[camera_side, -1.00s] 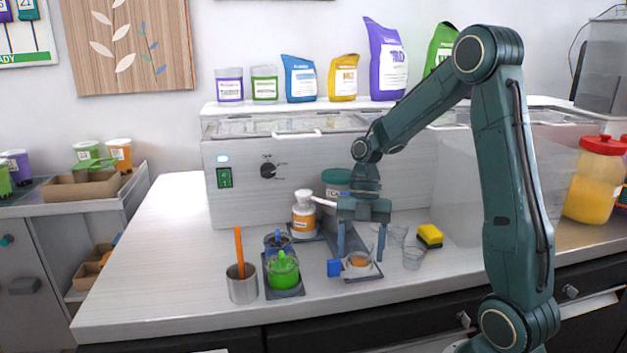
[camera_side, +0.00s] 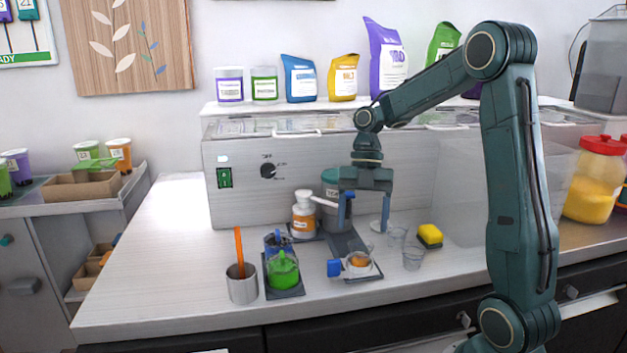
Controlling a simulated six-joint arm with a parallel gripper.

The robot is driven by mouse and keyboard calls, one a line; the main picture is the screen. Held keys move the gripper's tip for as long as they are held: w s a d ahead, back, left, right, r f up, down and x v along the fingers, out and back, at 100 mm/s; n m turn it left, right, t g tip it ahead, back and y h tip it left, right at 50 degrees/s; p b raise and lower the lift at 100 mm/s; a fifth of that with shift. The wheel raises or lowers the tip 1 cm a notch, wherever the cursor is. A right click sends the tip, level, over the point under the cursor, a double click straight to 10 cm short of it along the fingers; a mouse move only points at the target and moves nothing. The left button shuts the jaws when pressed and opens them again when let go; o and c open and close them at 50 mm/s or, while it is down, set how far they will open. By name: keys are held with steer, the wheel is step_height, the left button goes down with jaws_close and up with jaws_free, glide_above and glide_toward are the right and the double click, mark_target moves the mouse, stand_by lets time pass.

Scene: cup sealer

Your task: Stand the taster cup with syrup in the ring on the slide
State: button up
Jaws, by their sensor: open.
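The small clear taster cup with orange syrup (camera_side: 359,262) stands upright at the front end of the dark slide (camera_side: 345,243), and it appears to sit in the ring there. The ring is small in this view and I cannot tell the exact fit. A blue knob (camera_side: 334,268) sticks out at the left of the cup. My gripper (camera_side: 364,226) points down above and a little behind the cup. Its fingers are apart and hold nothing.
Blue and green cups (camera_side: 284,270) and a metal tin (camera_side: 241,286) stand at left. The front left counter is clear.

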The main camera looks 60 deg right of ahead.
steer(key=shift+v, duration=2.8)
steer(key=shift+d+r, duration=0.1)
steer(key=shift+r, duration=0.05)
steer(key=s+a+r+m+t+h, duration=0.1)
steer(key=s+a+r+m+t, duration=0.1)
steer(key=a+m, duration=0.4)
steer(key=s+a+r+m+t, duration=0.1)
steer(key=s+a+r+m, duration=0.1)
steer(key=a+m, duration=0.35)
steer(key=s+a+f+m+t+h, duration=0.2)
steer(key=s+a+m+t+h, duration=0.1)
steer(key=s+m, duration=0.6)
steer(key=shift+s+a+f+m+t, duration=0.25)
steer(key=shift+m+t, duration=0.45)
steer(key=shift+m, duration=0.35)
